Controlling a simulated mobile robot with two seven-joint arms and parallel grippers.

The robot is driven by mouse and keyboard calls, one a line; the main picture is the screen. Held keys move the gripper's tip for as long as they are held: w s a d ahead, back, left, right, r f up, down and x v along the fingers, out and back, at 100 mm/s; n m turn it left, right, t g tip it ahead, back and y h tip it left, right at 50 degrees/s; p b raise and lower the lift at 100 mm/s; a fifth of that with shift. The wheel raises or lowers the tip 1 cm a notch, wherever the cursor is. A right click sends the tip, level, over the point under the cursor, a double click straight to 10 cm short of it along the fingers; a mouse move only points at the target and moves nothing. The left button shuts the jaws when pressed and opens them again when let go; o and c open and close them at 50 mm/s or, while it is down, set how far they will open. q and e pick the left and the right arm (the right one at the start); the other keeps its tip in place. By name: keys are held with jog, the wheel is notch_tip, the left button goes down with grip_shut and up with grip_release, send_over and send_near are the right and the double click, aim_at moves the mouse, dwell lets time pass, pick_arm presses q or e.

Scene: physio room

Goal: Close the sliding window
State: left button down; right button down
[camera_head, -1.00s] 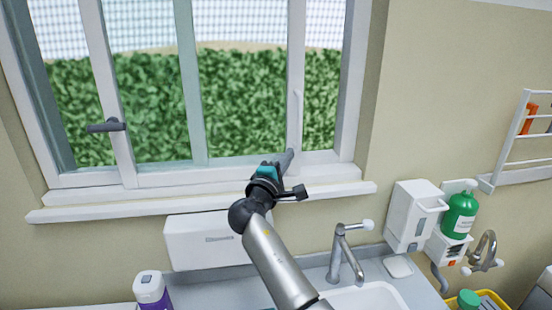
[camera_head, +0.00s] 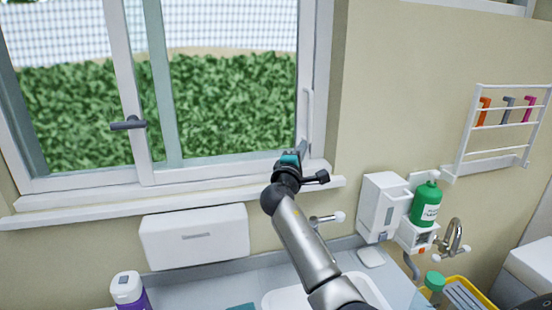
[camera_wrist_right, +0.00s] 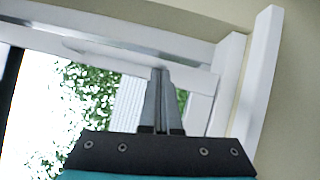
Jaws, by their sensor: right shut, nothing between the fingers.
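The sliding window sash (camera_head: 142,100) is white-framed, with a dark lever handle (camera_head: 128,123) on its left stile and a slim white pull bar (camera_head: 308,115) on its right stile. The right stile stands close to the white right jamb (camera_head: 325,90); no clear opening shows between them. My right gripper (camera_head: 298,150) is shut and empty at the bottom of the right stile, just above the sill. In the right wrist view its closed fingers (camera_wrist_right: 161,75) overlap a white frame member (camera_wrist_right: 140,55); I cannot tell if they touch it. My left gripper is out of view.
The white sill (camera_head: 90,212) runs below the window. Underneath are a white wall box (camera_head: 195,236), a tap (camera_head: 327,219) and a sink (camera_head: 375,290). A dispenser (camera_head: 382,205), a green bottle (camera_head: 426,204) and a wall rack (camera_head: 500,130) are at the right.

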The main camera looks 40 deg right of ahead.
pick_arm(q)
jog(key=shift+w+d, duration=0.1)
pick_arm(e)
jog(key=s+d, duration=0.3)
jog(key=d, duration=0.4)
jog(key=shift+d, duration=0.2)
jog(key=shift+f, duration=0.1)
